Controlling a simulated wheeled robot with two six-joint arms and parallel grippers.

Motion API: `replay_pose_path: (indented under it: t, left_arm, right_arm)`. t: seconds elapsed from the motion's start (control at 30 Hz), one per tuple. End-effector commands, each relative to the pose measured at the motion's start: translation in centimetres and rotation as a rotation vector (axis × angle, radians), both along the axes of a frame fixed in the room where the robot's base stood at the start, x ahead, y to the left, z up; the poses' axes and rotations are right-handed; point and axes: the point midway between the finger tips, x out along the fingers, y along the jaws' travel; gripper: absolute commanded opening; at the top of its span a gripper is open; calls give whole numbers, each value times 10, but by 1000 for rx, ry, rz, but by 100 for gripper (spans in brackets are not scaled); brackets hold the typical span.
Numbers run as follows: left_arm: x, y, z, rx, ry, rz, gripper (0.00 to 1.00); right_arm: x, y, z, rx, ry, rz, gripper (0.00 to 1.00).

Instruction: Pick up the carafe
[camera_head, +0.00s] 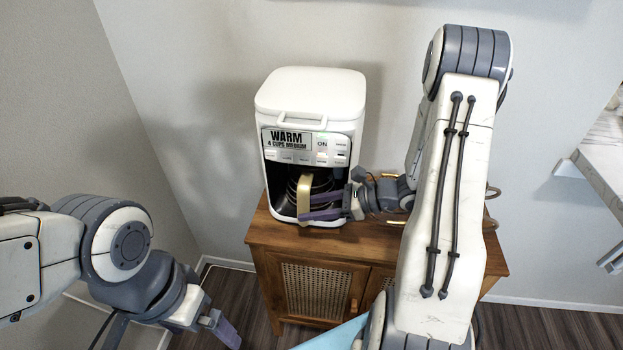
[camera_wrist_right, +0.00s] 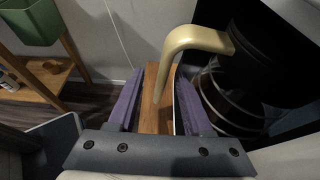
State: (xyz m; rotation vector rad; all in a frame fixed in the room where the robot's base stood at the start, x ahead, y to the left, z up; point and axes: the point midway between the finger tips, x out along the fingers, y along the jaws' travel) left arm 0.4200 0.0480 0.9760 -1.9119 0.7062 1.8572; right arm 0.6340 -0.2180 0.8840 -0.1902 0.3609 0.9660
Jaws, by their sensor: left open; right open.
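The carafe (camera_wrist_right: 225,90) is dark, with a beige handle (camera_head: 304,192), and sits inside the white coffee maker (camera_head: 311,95) on the cabinet. In the right wrist view its curved handle (camera_wrist_right: 190,42) hangs down, the lower end between the two purple fingers in the picture. My right gripper (camera_head: 308,205) is open at the handle, coming from the right; whether a finger touches it I cannot tell. Much of the carafe body is in shadow inside the machine. My left gripper (camera_head: 226,332) is open and empty, low at the left, away from the carafe.
The wooden cabinet (camera_head: 400,250) with cane doors carries the coffee maker, against the wall. A marble-look surface (camera_head: 602,150) is at the right edge. Floor left of the cabinet is clear.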

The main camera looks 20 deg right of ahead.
Motion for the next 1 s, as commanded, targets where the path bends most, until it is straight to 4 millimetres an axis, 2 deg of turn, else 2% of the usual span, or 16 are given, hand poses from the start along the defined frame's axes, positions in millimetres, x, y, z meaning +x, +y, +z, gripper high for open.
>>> replay_pose_path:
  t: [0.4, 0.67, 0.7, 0.77, 0.8, 0.83, 1.0]
  left_arm:
    - [0, 0, 6, 0, 0, 0, 100]
    - [0, 0, 6, 0, 0, 0, 100]
    - [0, 0, 6, 0, 0, 0, 100]
    - [0, 0, 6, 0, 0, 0, 100]
    - [0, 0, 6, 0, 0, 0, 100]
    - [0, 0, 6, 0, 0, 0, 100]
    - [0, 0, 6, 0, 0, 0, 100]
  right_arm:
    - [26, 37, -18, -1, 1, 1, 50]
    - [29, 39, -21, -2, -1, -2, 50]
    - [29, 39, -21, -2, -1, -2, 46]
    - [29, 39, -21, -2, -1, -2, 23]
    - [29, 38, -21, -2, -1, -2, 8]
    - [29, 38, -21, -2, -1, -2, 0]
    - [29, 38, -20, -2, -1, -2, 0]
